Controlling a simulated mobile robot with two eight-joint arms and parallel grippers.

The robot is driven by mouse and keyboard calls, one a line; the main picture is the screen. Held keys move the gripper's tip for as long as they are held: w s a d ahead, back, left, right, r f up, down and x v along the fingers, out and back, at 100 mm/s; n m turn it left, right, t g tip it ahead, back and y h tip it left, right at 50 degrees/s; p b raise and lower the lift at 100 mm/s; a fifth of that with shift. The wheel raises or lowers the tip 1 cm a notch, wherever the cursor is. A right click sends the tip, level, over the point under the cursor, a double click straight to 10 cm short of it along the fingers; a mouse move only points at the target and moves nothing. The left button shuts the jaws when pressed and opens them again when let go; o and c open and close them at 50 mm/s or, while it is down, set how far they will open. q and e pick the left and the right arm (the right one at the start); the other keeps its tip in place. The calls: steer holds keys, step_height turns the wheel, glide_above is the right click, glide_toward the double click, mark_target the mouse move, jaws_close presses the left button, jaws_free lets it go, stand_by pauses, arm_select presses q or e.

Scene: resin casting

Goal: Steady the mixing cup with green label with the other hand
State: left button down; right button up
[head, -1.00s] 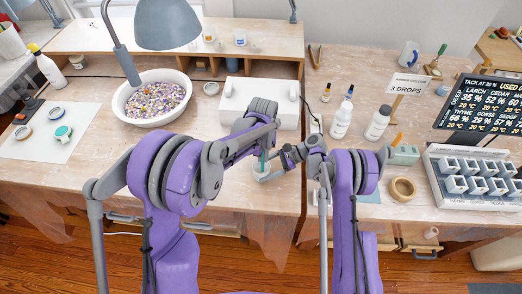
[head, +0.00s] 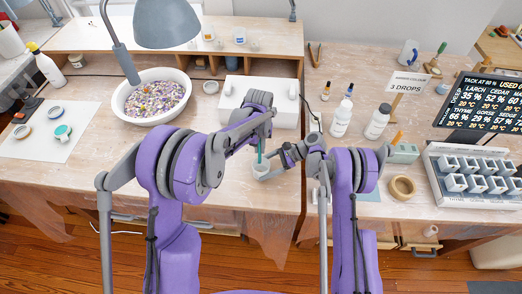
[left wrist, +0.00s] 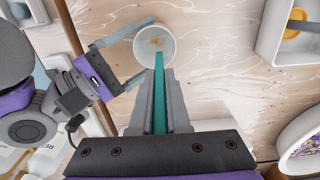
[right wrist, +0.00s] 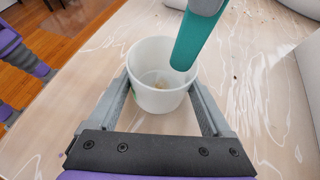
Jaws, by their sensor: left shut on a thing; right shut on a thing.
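The white mixing cup (right wrist: 160,95) stands upright on the bench between the fingers of my right gripper (right wrist: 165,98), which touch its sides. A sliver of green shows low on its left wall; the rest of the label is hidden. A little brownish matter lies on the cup's floor. The cup (left wrist: 154,42) also shows in the left wrist view, and in the head view (head: 262,171) it is partly covered by the arms. My left gripper (left wrist: 155,105) is shut on a teal stirring stick (left wrist: 159,85), whose lower end is at the cup's mouth.
A white bowl of coloured chips (head: 152,97) stands to the left, and a white box (head: 262,100) stands behind the cup. Bottles (head: 340,118) and a wooden ring (head: 402,187) are to the right. The bench's front edge is close to the cup.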

arm_select(q)
steer(key=s+d+r, duration=0.1)
steer(key=s+r, duration=0.2)
steer(key=r, duration=0.4)
steer(key=shift+s+d+r, duration=0.2)
steer(key=shift+s+r, duration=0.05)
steer(key=shift+r, duration=0.05)
stand_by(0.9)
steer(key=shift+f, duration=0.1)
steer(key=f+m, duration=0.1)
steer(key=m, duration=0.2)
steer(key=f+m, duration=0.2)
steer(key=m, duration=0.1)
steer(key=f+m, duration=0.2)
steer(key=m, duration=0.1)
steer(key=shift+s+a+t+h, duration=0.15)
steer(key=shift+s+t+h, duration=0.15)
steer(key=shift+f, duration=0.1)
